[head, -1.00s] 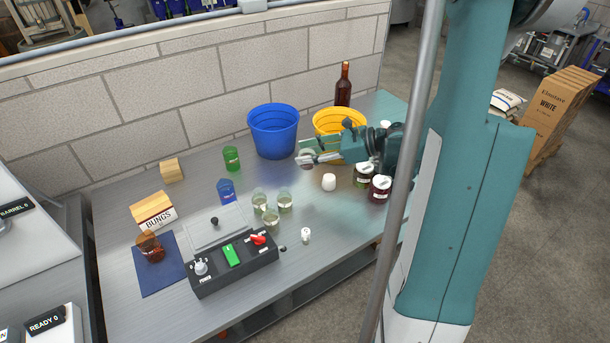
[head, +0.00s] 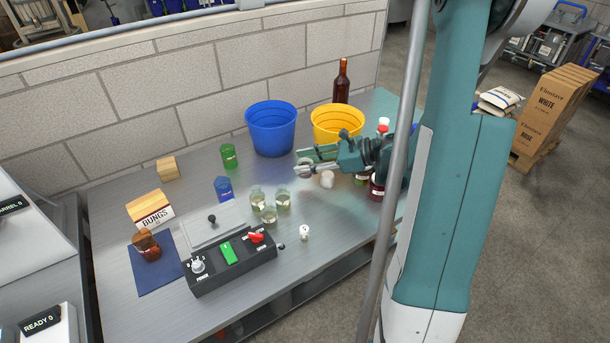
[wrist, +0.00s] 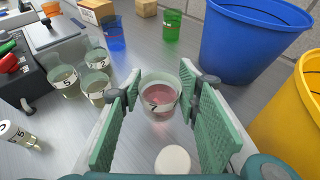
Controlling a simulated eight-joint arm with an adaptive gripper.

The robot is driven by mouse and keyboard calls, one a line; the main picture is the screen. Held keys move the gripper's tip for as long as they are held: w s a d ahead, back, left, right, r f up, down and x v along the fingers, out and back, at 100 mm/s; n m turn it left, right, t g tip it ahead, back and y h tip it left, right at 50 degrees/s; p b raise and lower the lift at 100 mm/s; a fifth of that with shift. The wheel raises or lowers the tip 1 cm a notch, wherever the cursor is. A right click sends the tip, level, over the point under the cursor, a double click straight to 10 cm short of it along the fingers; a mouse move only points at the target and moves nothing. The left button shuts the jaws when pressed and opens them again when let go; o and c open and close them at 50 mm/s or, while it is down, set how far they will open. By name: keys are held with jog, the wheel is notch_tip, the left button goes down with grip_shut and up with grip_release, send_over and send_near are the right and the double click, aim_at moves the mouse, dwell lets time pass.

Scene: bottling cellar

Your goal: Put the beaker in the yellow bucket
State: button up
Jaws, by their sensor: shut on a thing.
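My gripper (head: 304,166) is shut on a small clear glass with pink contents and a label reading 7 (wrist: 160,97); the glass is upright between the green finger pads. I cannot tell whether it touches the table. The yellow bucket (head: 337,122) stands behind my gripper, and its side shows at the right edge of the wrist view (wrist: 296,112).
The blue bucket (head: 271,130) stands left of the yellow one. A brown bottle (head: 341,82) stands behind. A white cylinder (wrist: 172,160) is close below my gripper. Several labelled glasses (head: 269,213) and a control box (head: 230,262) are nearer the front. Dark jars are partly hidden by my arm.

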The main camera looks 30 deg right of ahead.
jog(key=shift+f, duration=0.5)
jog(key=shift+f+b, duration=0.55)
jog(key=shift+f, duration=1.35)
jog(key=o, duration=0.9)
jog(key=shift+f, duration=0.1)
jog(key=shift+r, duration=0.2)
jog(key=shift+p+v, duration=1.2)
jog(key=shift+v, duration=4.8)
jog(key=shift+f, duration=0.15)
